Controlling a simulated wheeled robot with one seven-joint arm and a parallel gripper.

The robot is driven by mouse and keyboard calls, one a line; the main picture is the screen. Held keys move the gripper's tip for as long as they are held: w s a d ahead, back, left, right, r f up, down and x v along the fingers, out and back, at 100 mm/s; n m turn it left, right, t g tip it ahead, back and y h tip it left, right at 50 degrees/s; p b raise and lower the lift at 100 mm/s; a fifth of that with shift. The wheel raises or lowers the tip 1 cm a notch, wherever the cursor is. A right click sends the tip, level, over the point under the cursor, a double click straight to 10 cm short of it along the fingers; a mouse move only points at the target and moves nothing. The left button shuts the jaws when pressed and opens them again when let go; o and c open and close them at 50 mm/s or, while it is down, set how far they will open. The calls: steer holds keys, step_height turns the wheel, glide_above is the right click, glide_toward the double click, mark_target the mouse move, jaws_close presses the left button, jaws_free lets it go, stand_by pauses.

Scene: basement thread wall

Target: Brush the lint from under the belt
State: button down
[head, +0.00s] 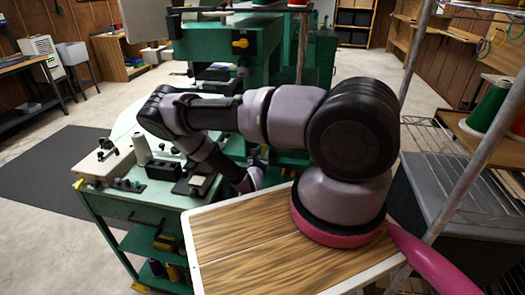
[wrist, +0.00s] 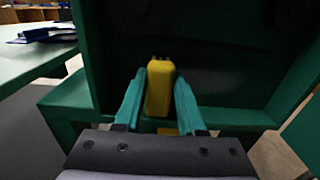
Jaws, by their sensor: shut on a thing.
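In the wrist view my gripper (wrist: 160,80) has its two teal fingers shut on a yellow block-like piece (wrist: 159,92). It may be the brush, with small dark tips at its far end, but I cannot tell for sure. The piece points into a dark recess (wrist: 225,75) framed by green panels. In the head view my arm bends down beside the green machine (head: 210,48), and the fingers are hidden there. I cannot make out the belt or any lint in either view.
A green cart (head: 125,212) with small tools and a white cone on top stands at left. A wood-grain top (head: 240,240) is in front. A wire rack (head: 450,165) and a slanted pole (head: 475,130) stand at right. Open floor lies at left.

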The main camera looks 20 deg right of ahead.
steer(key=shift+s+d, duration=3.7)
steer(key=shift+d, duration=1.8)
steer(key=shift+w+a, duration=1.25)
steer(key=shift+a, duration=0.65)
steer(key=shift+w+a, duration=1.3)
steer(key=shift+a, duration=0.6)
steer(key=shift+w+a, duration=1.25)
steer(key=shift+a, duration=0.65)
steer(key=shift+v, duration=3)
steer(key=v, duration=0.3)
steer(key=shift+w, duration=0.1)
